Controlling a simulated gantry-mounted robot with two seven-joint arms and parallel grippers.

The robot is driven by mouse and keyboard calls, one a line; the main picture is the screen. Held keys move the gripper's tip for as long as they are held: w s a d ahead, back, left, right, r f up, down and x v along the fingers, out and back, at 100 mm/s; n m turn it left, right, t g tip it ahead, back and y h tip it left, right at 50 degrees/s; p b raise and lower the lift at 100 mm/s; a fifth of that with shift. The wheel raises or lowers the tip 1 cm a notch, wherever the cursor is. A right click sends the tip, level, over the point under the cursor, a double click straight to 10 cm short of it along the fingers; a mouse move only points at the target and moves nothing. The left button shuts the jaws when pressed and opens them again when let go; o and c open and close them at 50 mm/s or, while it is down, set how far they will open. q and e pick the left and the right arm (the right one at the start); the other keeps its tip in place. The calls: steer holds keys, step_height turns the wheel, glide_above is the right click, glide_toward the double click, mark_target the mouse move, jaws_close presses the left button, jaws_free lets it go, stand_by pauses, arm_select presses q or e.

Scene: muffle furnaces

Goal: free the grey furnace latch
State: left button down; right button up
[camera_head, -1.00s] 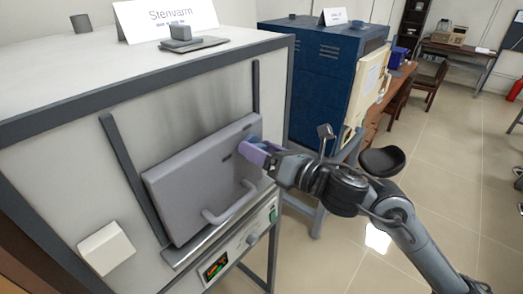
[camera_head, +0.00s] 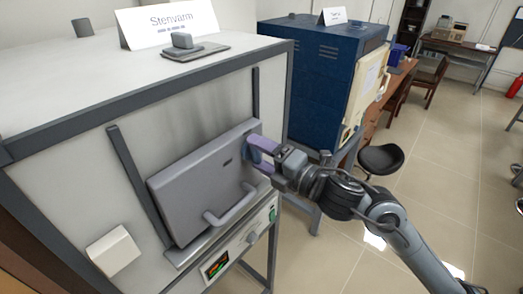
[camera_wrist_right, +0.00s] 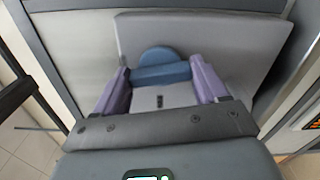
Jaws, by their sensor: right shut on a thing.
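The grey furnace (camera_head: 85,170) stands at the left with its flat grey door (camera_head: 195,185) closed against the front. A blue latch (camera_head: 256,155) sits at the door's right edge; in the right wrist view the latch (camera_wrist_right: 160,67) shows a rounded disc and a bar. My right gripper (camera_head: 262,156) has its purple fingers on either side of this bar and is shut on it. In the right wrist view the gripper (camera_wrist_right: 162,78) spans the bar from end to end. My left gripper is not in view.
The door has a curved handle (camera_head: 232,205) low down, above a control panel (camera_head: 238,248). A blue furnace (camera_head: 318,95) stands behind. A black stool (camera_head: 381,159) is beyond my right arm. Open tiled floor lies to the right.

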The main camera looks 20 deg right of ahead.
steer(key=shift+m+p, duration=0.4)
steer(key=shift+m, duration=0.6)
steer(key=o, duration=1.1)
steer(key=shift+c, duration=0.2)
